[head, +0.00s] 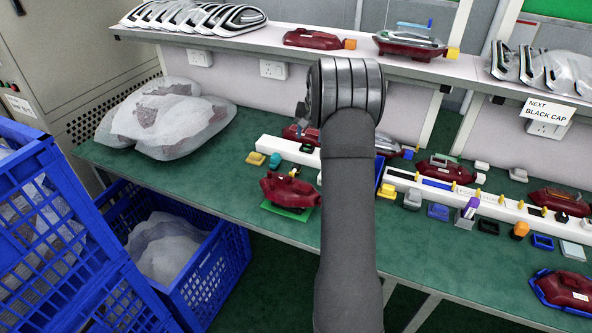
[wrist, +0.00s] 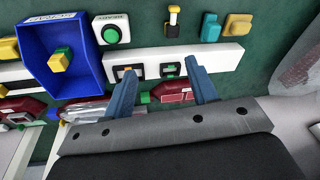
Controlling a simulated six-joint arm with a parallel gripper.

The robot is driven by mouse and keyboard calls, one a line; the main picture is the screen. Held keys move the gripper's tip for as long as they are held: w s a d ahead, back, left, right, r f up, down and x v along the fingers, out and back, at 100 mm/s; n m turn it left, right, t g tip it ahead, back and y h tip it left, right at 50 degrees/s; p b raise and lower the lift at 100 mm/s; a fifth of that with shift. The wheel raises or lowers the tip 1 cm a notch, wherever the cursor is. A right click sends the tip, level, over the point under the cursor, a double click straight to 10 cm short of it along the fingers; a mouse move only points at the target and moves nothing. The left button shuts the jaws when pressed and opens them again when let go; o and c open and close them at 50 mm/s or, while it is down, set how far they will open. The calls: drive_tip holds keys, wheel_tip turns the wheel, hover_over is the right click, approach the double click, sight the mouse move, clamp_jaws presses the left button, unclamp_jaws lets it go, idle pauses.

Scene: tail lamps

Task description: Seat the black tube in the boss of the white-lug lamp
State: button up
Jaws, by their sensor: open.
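My gripper (wrist: 160,65) is open in the wrist view, its two blue fingers spread above a white rail (wrist: 228,60). A small black holder (wrist: 170,70) with a green part shows between the fingertips; nothing is visibly gripped. Another black piece with an orange part (wrist: 127,71) lies by the left fingertip. I cannot tell which dark piece is the black tube. In the head view my arm hides the gripper and the bench behind it. A dark red lamp (head: 445,172) at the right has a pale lug at its right end and may be the white-lug lamp.
A blue bin (wrist: 64,60) stands left of the fingers in the wrist view. In the head view a red lamp (head: 288,188) sits on a green mat, and another lies in a blue tray (head: 541,288). Several small coloured parts line the rails. A shelf (head: 270,40) runs above.

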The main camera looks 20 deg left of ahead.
drive_tip(key=a+n, duration=0.1)
drive_tip(key=n, duration=0.4)
drive_tip(key=n+t+h, duration=0.2)
drive_tip(key=n+t, duration=0.1)
drive_tip(key=n, duration=2.5)
approach(296, 166)
drive_tip(key=x, duration=0.5)
drive_tip(key=shift+s+a, duration=0.15)
drive_tip(key=shift+a, duration=0.2)
drive_tip(key=shift+d+x, duration=0.2)
drive_tip(key=shift+x, duration=1.2)
drive_tip(key=shift+d+x, duration=0.15)
drive_tip(key=shift+x, duration=1.25)
drive_tip(key=c, duration=1)
drive_tip(key=shift+r, duration=0.1)
drive_tip(key=shift+c, duration=0.2)
